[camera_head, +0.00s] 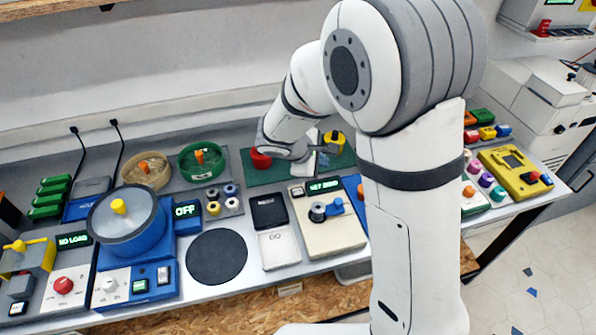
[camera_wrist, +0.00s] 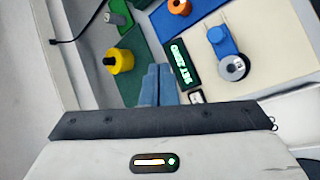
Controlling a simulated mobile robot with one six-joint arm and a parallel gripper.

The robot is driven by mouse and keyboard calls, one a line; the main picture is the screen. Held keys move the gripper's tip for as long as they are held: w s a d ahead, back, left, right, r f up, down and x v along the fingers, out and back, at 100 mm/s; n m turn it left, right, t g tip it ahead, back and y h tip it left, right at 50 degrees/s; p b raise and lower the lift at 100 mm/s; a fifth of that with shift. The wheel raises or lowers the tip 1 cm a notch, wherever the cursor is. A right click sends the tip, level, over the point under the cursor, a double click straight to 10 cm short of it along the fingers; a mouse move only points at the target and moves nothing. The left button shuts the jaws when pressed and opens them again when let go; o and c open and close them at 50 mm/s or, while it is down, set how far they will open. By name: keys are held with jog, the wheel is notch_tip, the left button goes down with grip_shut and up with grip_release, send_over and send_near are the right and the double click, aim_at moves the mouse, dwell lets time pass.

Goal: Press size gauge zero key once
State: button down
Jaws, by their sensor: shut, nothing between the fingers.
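The size gauge (camera_head: 340,238) is a cream box on the bench with a blue part and a dark round wheel on top. Its display (camera_head: 324,185) shows green text reading SET ZERO, also legible in the wrist view (camera_wrist: 184,64). A small light key (camera_head: 297,191) sits beside the display, and it shows in the wrist view (camera_wrist: 197,97) close to my wrist housing. I cannot read a label on it. My gripper (camera_wrist: 157,70) is shut and empty, its blue-grey fingers beside the display over the green mat, apart from the key in that view.
A green mat (camera_head: 235,178) with a red knob (camera_head: 261,158) and a yellow knob (camera_wrist: 120,61) lies behind the gauge. A scale-like black-and-white device (camera_head: 278,248) stands left of it. My arm hides the bench to its right.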

jog(key=w+a+f+n+t, duration=0.1)
jog(key=w+a+f+n, duration=0.2)
jog(key=a, duration=0.3)
jog(key=shift+a+f+n+t+p, duration=0.4)
jog(key=shift+f+n+p, duration=0.1)
jog(key=shift+n, duration=0.1)
jog(key=b, duration=0.6)
send_over(295, 194)
notch_tip(295, 194, down, 8)
jog(key=shift+r, duration=0.1)
jog(key=shift+f+b, duration=0.4)
jog(key=shift+f, duration=0.1)
dwell(0.8)
jog(key=shift+w+f+b, duration=0.1)
jog(key=shift+f+b, duration=0.35)
jog(key=shift+b, duration=0.25)
